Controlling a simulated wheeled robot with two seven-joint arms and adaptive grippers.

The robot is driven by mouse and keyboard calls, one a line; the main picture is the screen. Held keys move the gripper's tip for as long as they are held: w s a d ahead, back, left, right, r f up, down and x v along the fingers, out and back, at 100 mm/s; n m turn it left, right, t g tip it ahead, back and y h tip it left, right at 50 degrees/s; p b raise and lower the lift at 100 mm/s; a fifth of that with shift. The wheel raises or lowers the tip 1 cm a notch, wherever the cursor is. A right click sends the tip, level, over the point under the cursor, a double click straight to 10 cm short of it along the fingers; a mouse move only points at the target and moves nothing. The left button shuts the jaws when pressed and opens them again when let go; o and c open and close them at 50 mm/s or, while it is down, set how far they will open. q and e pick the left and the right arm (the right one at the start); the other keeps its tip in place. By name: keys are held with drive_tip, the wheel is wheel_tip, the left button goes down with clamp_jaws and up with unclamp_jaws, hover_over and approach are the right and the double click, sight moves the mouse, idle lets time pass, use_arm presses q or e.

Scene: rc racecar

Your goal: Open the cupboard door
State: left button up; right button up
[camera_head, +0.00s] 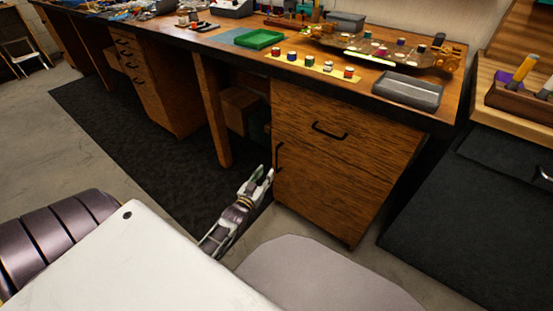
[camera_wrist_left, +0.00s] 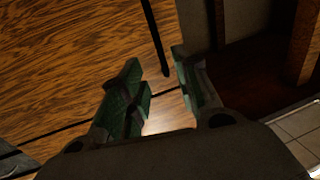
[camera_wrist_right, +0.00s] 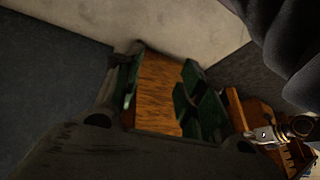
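The wooden cupboard door (camera_head: 315,180) is closed, below a drawer front (camera_head: 335,115) at the right end of the workbench. Its black vertical handle (camera_head: 278,157) is near the door's left edge. My left gripper (camera_head: 265,172) is just left of and in front of the handle. In the left wrist view, the green-padded fingers of the left gripper (camera_wrist_left: 157,65) are open. The black handle (camera_wrist_left: 155,40) shows ahead in the gap between them; contact cannot be made out. My right gripper (camera_wrist_right: 160,75) is open and empty in the right wrist view, and out of the head view.
A bench leg (camera_head: 212,115) stands left of the cupboard. Bare floor (camera_head: 320,240) lies in front of the door.

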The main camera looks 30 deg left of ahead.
use_arm(q)
drive_tip(key=shift+w+a+b, duration=0.2)
drive_tip(key=shift+w+b, duration=0.45)
drive_tip(key=shift+w, duration=1.2)
drive_tip(key=shift+w+a+b, duration=0.25)
drive_tip(key=shift+w+b, duration=0.4)
drive_tip(key=shift+w, duration=1.25)
drive_tip(key=shift+w+a+b, duration=0.2)
drive_tip(key=shift+w+b, duration=0.45)
drive_tip(key=shift+w, duration=1.2)
use_arm(e)
wheel_tip(320, 180, down, 8)
drive_tip(key=a+t+y, duration=0.1)
drive_tip(key=shift+a+m+t, duration=0.25)
drive_tip(key=shift+m+t, duration=0.05)
drive_tip(key=shift+m, duration=0.1)
use_arm(q)
drive_tip(key=c, duration=0.7)
clamp_jaws()
use_arm(e)
drive_tip(key=shift+w+r, duration=0.1)
drive_tip(key=shift+w, duration=0.05)
drive_tip(key=shift+w+a, duration=0.1)
